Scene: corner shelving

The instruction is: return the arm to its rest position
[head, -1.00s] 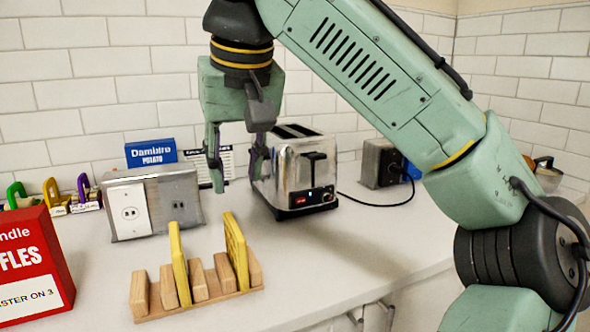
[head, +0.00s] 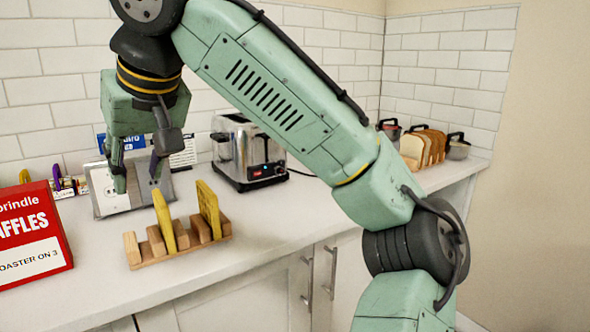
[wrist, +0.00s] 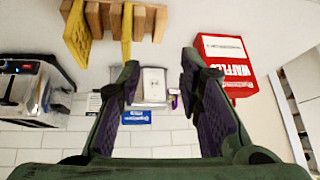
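My gripper (head: 138,178) hangs from my green arm above the counter, in front of the grey outlet box (head: 108,203). Its two fingers stand apart with nothing between them. In the wrist view my gripper (wrist: 158,82) is also open and empty, and the outlet box (wrist: 152,84) shows in the gap beyond the fingers. My arm is raised and bent across the middle of the head view, with the elbow toward the right.
A wooden rack (head: 150,257) holds two yellow waffles (head: 164,222). A red waffle box (head: 32,238) stands at left. A chrome toaster (head: 247,150) stands behind. Bread (head: 424,148) and lidded pots are in the far corner. The counter front right of the rack is clear.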

